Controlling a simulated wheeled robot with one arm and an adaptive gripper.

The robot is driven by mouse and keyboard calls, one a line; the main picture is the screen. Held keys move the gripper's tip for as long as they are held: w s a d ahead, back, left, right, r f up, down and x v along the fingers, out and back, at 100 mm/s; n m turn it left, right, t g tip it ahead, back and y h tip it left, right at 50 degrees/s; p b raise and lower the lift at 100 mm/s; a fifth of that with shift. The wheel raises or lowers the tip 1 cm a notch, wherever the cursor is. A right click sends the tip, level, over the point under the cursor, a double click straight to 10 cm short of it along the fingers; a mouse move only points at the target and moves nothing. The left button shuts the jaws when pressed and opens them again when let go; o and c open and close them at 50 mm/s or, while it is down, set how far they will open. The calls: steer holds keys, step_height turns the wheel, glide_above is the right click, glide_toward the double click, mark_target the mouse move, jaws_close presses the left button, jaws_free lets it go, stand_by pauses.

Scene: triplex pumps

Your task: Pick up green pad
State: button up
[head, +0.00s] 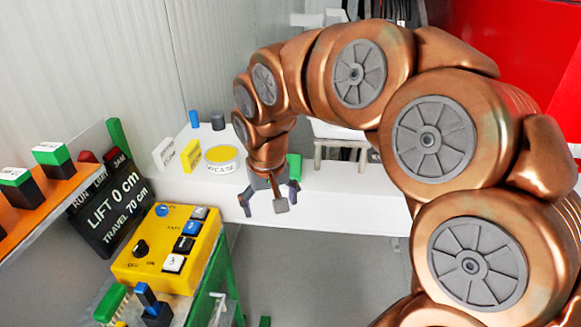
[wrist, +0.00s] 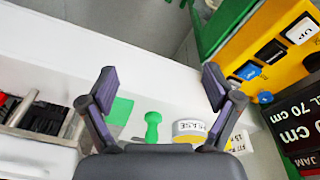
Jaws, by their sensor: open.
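A green pad (head: 294,167) stands on the white bench (head: 335,185), just right of and behind my gripper (head: 268,198) in the head view, partly hidden by it. In the wrist view a flat green square, which looks like the same pad (wrist: 121,110), lies beyond the left finger of my gripper (wrist: 160,85). A green knob-shaped thing (wrist: 152,128) is to its right. My gripper points down, open and empty, near the bench's front edge. I see no contact with the pad.
A yellow-topped round tin (head: 221,155), a yellow block (head: 191,156) and blue and grey cylinders stand left on the bench. A yellow control box (head: 168,247) and a black display (head: 110,215) are front left.

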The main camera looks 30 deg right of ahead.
steer(key=w+d+r+m+t, duration=0.1)
steer(key=w+d+m, duration=0.1)
steer(key=w+d, duration=0.45)
steer(key=m+h, duration=0.2)
glide_toward(292, 165)
steer(key=shift+s+d+f+t, duration=0.3)
steer(key=shift+d+f+t, duration=0.1)
steer(key=shift+d+f, duration=0.3)
steer(key=shift+w+d+f+m+p, duration=0.15)
steer(key=shift+w+f+p, duration=0.1)
steer(key=shift+f, duration=0.25)
steer(key=shift+w+d+f+m+p, duration=0.1)
steer(key=shift+w+f+m+p, duration=0.1)
steer(key=shift+f, duration=0.3)
steer(key=shift+a+p+x, duration=0.2)
steer(key=shift+p+x, duration=0.4)
steer(key=shift+x, duration=0.75)
steer(key=shift+a+p+x, duration=0.2)
steer(key=shift+p+x, duration=0.4)
steer(key=shift+x, duration=0.8)
steer(key=shift+w, duration=0.15)
steer(key=shift+c, duration=0.2)
steer(key=c, duration=1.1)
